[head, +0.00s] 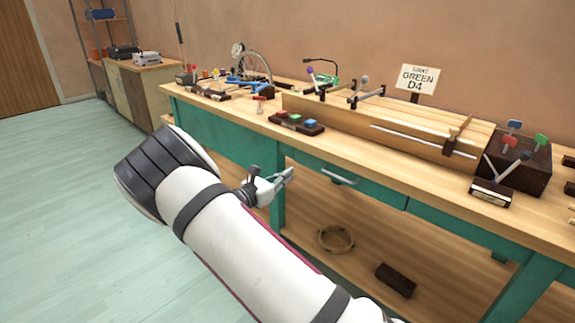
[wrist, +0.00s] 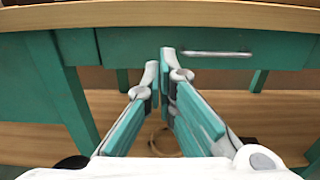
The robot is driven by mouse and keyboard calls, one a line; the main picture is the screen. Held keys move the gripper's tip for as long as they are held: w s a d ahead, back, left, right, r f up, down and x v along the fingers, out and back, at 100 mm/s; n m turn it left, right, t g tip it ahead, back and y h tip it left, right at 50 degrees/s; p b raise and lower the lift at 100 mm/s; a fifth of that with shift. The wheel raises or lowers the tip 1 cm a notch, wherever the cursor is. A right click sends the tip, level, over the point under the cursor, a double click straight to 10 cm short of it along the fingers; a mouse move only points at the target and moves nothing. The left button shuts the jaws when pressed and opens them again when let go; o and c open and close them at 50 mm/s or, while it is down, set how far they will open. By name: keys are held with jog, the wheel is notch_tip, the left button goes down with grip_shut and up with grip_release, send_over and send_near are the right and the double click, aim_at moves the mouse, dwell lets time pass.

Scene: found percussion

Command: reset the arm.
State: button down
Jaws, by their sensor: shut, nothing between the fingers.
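My gripper (head: 288,174) is shut and empty. In the head view it is held out in front of the green workbench (head: 225,134), just below the level of the wooden top and left of a drawer handle (head: 339,177). My white arm reaches up to it from the lower right of the picture. In the wrist view my gripper (wrist: 166,52) has its fingertips together in front of the bench's green front, left of the drawer handle (wrist: 217,54). I cannot tell the gap between fingertips and bench.
A ring (head: 335,239) and dark block (head: 396,280) lie on the lower shelf. Floor at left is clear.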

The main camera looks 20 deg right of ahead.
jog(key=s+d+r+m+g+y, duration=0.25)
jog(key=s+r+m, duration=0.2)
jog(key=s, duration=0.35)
jog(key=s+d+r+m+g+y, duration=0.1)
jog(key=s+r+m+g+y, duration=0.1)
jog(key=s+r+m+g, duration=0.45)
jog(key=s+d+r+m+y, duration=0.2)
jog(key=s+m, duration=0.1)
jog(key=s, duration=0.7)
jog(key=s+a+r+m+t+y, duration=0.1)
jog(key=s+a+m+y, duration=0.3)
jog(key=s, duration=0.6)
jog(key=s+a+r+m+y, duration=0.1)
jog(key=s+a+m+y, duration=0.15)
jog(key=s+a, duration=0.45)
jog(key=s+a+r+m+t+y, duration=0.1)
jog(key=s+a+m+y, duration=0.25)
jog(key=s, duration=0.85)
notch_tip(320, 180, up, 29)
jog(key=d+n+t+p, duration=0.1)
jog(key=t+p, duration=0.2)
jog(key=p, duration=2.5)
jog(key=shift+d+t, duration=0.15)
jog(key=shift+t, duration=0.15)
jog(key=shift+w+r, duration=0.1)
